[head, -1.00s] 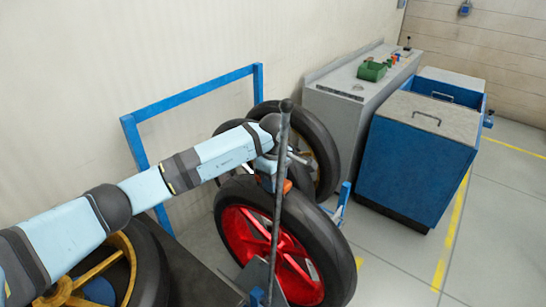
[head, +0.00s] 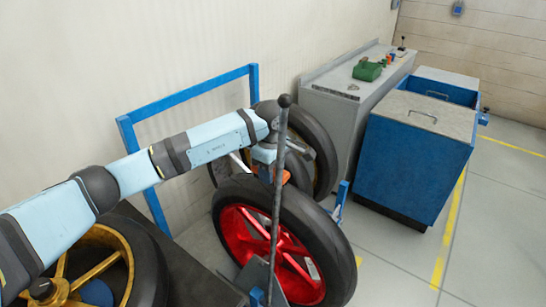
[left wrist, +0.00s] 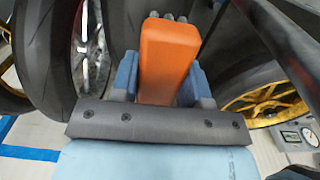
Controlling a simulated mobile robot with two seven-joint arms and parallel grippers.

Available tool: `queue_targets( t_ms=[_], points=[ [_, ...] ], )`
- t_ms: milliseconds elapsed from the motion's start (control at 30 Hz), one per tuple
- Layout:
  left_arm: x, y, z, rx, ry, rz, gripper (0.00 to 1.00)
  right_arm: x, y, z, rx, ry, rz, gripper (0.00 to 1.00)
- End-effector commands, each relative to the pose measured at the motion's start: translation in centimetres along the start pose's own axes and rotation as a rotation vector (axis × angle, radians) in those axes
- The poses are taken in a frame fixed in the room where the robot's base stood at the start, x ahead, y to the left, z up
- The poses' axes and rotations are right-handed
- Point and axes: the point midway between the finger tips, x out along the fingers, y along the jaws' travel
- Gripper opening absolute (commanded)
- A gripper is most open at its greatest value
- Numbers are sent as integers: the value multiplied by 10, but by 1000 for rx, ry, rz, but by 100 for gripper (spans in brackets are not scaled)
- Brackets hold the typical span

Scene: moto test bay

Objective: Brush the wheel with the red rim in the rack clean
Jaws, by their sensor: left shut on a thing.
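The wheel with the red rim (head: 238,236) stands upright in the blue rack (head: 190,93) in the head view, its black tyre facing me at an angle. My left gripper (head: 268,164) is over the top of this tyre. It is shut on an orange block, the brush (left wrist: 166,55), which also shows as a small orange patch in the head view (head: 285,178). Grey tips show at the brush's far end in the left wrist view. Whether they touch the tyre, I cannot tell. My right gripper is not in view.
A thin dark rod with a ball top (head: 277,190) crosses in front of the red rim. A grey cabinet (head: 340,105) and blue bin (head: 415,155) stand right. Floor at right is clear.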

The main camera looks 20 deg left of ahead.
Motion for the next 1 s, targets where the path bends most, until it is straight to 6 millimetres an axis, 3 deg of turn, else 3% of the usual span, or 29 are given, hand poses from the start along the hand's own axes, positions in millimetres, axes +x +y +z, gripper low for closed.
queue_targets(
  t_ms=[533,1000],
  points=[
    [-47,-2,-4,-12,1,-4,8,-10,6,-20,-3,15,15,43],
    [-52,-2,-4,-14,0,-5,8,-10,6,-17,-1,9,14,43]
  ],
)
